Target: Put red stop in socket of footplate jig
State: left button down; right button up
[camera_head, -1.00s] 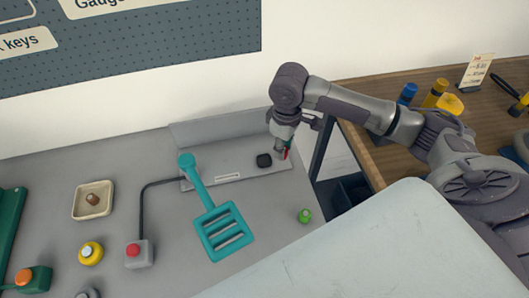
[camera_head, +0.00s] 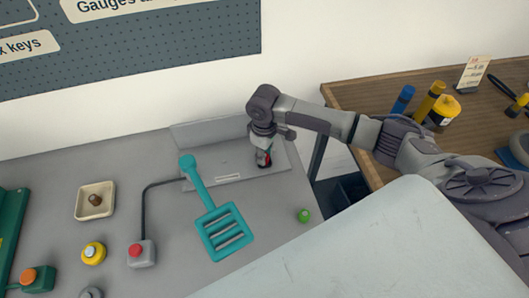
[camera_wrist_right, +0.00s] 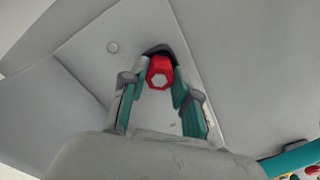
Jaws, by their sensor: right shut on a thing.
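The red stop (camera_head: 265,165) is between the fingertips of my right gripper (camera_head: 264,158), which is shut on it. In the right wrist view the stop (camera_wrist_right: 159,72) shows as a red hexagonal piece with a pale end face. The dark socket (camera_wrist_right: 156,49) shows just behind it, partly hidden. The footplate jig (camera_head: 225,170) looks like a grey plate with a raised back wall and a pale label. The gripper is over the socket at the plate's right part. I cannot tell whether the stop is inside the socket. My left gripper is not in view.
A teal slatted paddle (camera_head: 204,198) lies with its handle reaching the jig's left part. A red-button box (camera_head: 141,254) with a black cable is further left. A green knob (camera_head: 304,215) stands to the right. A wooden table (camera_head: 345,96) holds bottles at the right.

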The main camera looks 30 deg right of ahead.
jog(key=shift+f, duration=0.15)
jog(key=o, duration=0.9)
jog(key=shift+o, duration=0.2)
notch_tip(320, 180, up, 12)
jog(key=b, duration=0.1)
jog(key=shift+r, duration=0.2)
